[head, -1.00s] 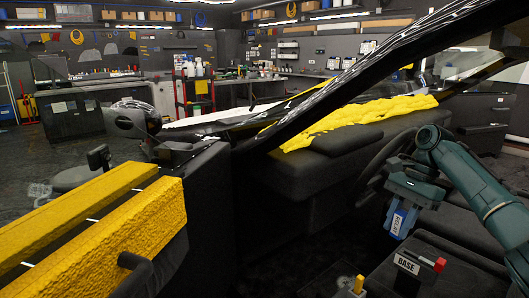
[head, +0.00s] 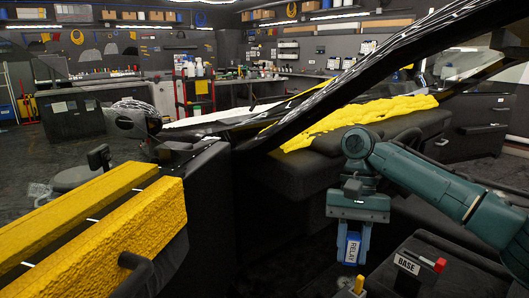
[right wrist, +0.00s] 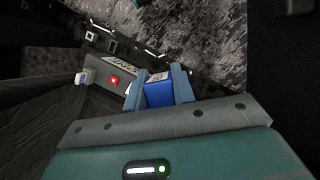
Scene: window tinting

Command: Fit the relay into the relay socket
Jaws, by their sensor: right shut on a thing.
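The relay (head: 352,249) is a blue block with a white label reading RELAY. My right gripper (head: 353,262) points down and is shut on it, holding it in the air. In the right wrist view the relay (right wrist: 158,93) sits between the two blue-grey fingers. A dark box with a white BASE label (head: 407,263) stands lower and to the right of the relay, apart from it. I cannot make out the relay socket's opening. My left gripper is not in view.
A red-tipped piece (head: 439,265) is at the box's right end. A yellow post (head: 359,284) stands below the relay at the bottom edge. The dashboard (head: 300,179) and windscreen pillar (head: 340,85) lie behind. The yellow-trimmed open door (head: 130,235) fills the lower left.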

